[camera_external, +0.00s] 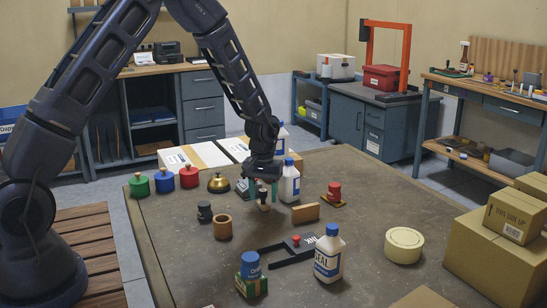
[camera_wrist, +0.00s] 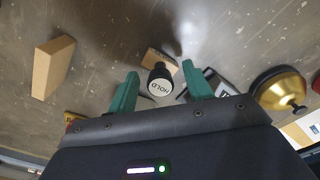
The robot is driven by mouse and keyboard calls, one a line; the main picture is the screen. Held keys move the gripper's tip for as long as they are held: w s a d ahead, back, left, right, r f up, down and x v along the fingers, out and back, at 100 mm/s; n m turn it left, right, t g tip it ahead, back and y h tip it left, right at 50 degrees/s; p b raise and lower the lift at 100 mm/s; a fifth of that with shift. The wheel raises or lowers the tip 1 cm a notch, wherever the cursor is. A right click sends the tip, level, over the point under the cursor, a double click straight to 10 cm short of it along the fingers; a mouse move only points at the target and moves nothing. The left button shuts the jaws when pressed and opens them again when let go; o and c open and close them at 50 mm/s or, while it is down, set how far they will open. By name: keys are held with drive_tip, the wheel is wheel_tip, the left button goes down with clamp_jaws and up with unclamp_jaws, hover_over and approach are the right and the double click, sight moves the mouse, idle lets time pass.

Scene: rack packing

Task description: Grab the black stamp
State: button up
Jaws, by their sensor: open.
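The black stamp (camera_wrist: 160,82) has a dark round handle with a pale top lettered HOLD and a light wooden base (camera_wrist: 153,57). In the wrist view it is just beyond and between my green fingertips. My gripper (camera_wrist: 161,80) is open, a finger on either side of the handle, with visible gaps. In the external view my gripper (camera_external: 263,188) points down over the table, above the stamp's light part (camera_external: 264,201). The gripper hides most of the stamp there.
A white bottle (camera_external: 289,182) stands close right of my gripper. A wooden block (camera_external: 305,212), a red stamp (camera_external: 333,192), a brass bell (camera_external: 217,182), a wooden ring (camera_external: 222,228) and a small black object (camera_external: 204,211) are around it.

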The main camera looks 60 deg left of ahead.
drive_tip(key=c, duration=1.1)
drive_tip(key=shift+o, duration=0.2)
